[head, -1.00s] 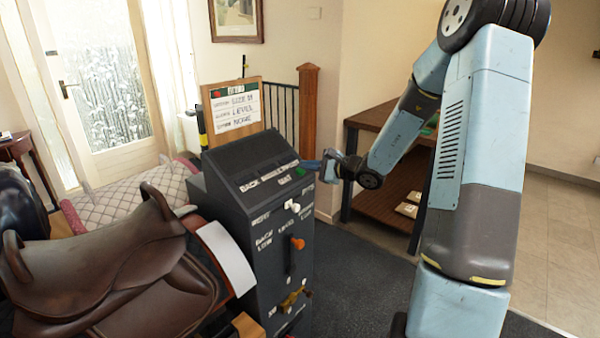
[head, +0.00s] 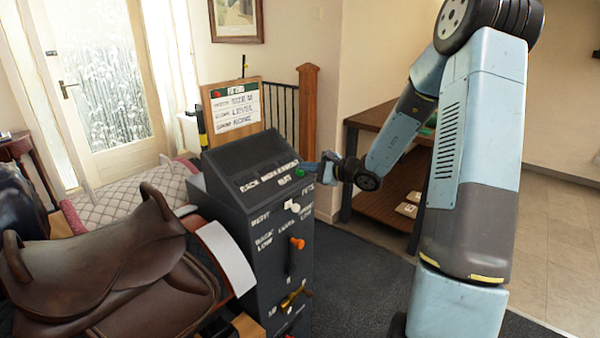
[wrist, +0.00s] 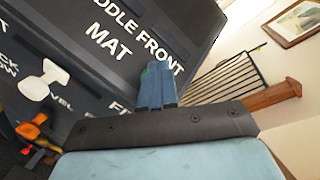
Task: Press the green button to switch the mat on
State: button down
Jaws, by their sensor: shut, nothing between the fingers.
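The green button (head: 299,172) sits on the sloped top of the dark console (head: 243,185), near its right edge by the MAT label. My gripper (head: 313,167) reaches in from the right, its tips right beside the button. In the wrist view my gripper (wrist: 157,72) is shut and empty, pointing at the console top past the MAT lettering (wrist: 115,46). The fingers hide most of the button there; only a green sliver (wrist: 146,72) shows at their left edge. I cannot tell whether the tips touch it or whether it is pressed in.
The console front has a white knob (head: 291,206), an orange knob (head: 297,243) and a brass handle (head: 292,298). A brown saddle (head: 120,255) stands left of the console. A sign board (head: 234,106) stands behind it. A wooden shelf (head: 385,215) stands behind my arm.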

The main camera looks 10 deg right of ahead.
jog(key=shift+r, duration=0.1)
jog(key=shift+s+d+r, duration=0.35)
jog(key=shift+s+r, duration=0.05)
jog(key=shift+r, duration=0.3)
jog(key=s+r, duration=0.1)
jog(key=d+r, duration=0.1)
jog(key=r, duration=0.1)
jog(key=s+d+r, duration=0.1)
jog(key=r, duration=0.1)
jog(key=shift+s, duration=0.35)
dwell(0.4)
dwell(1.5)
